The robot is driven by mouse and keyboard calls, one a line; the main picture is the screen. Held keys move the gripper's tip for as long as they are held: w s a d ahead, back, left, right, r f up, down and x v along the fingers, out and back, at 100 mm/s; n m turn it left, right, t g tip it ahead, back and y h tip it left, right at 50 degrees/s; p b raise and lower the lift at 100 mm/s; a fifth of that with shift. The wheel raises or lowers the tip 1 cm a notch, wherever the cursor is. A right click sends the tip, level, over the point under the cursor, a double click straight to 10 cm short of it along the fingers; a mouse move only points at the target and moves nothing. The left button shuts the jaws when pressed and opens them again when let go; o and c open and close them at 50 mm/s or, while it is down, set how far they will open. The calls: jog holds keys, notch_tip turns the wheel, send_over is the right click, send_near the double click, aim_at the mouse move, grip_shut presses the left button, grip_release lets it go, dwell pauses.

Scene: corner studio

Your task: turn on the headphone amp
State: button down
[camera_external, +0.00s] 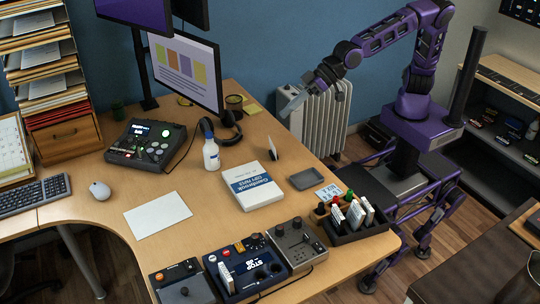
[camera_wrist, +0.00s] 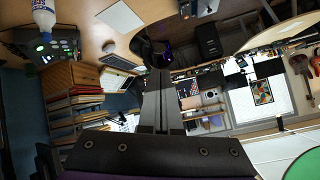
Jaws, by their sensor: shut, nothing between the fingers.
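A black desktop unit (camera_external: 145,143) with a small lit display, a round pale dial and green lights sits on the left half of the desk; I cannot tell for certain that it is the headphone amp. A cable runs from it toward the dark headphones (camera_external: 228,128). The unit also shows in the wrist view (camera_wrist: 50,46), at the upper left. My gripper (camera_external: 287,112) is raised beyond the desk's back right edge, in front of the radiator, well apart from the unit. In the wrist view my gripper (camera_wrist: 161,75) is shut and empty.
A book (camera_external: 254,185), a stop-labelled blue box (camera_external: 245,266), a grey knobbed box (camera_external: 297,243) and a black tray (camera_external: 362,236) occupy the front right. Bare desk lies around the white sheet (camera_external: 157,214).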

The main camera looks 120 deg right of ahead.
jog(key=a+f+n+g, duration=0.4)
jog(key=a+f, duration=0.6)
jog(key=a, duration=0.4)
jog(key=n+g+b, duration=0.1)
jog(key=g, duration=0.2)
send_over(316, 243)
jog(key=s, duration=0.3)
notch_tip(316, 243, down, 8)
jog(key=shift+s+a+f, duration=0.15)
jog(key=shift+s+a, duration=0.2)
jog(key=shift+a, duration=0.2)
jog(key=x, duration=0.8)
jog(key=s+b+x, duration=0.1)
jog(key=x, duration=0.3)
jog(key=shift+f, duration=0.4)
jog(key=shift+d+f, duration=0.1)
jog(key=shift+f, duration=0.6)
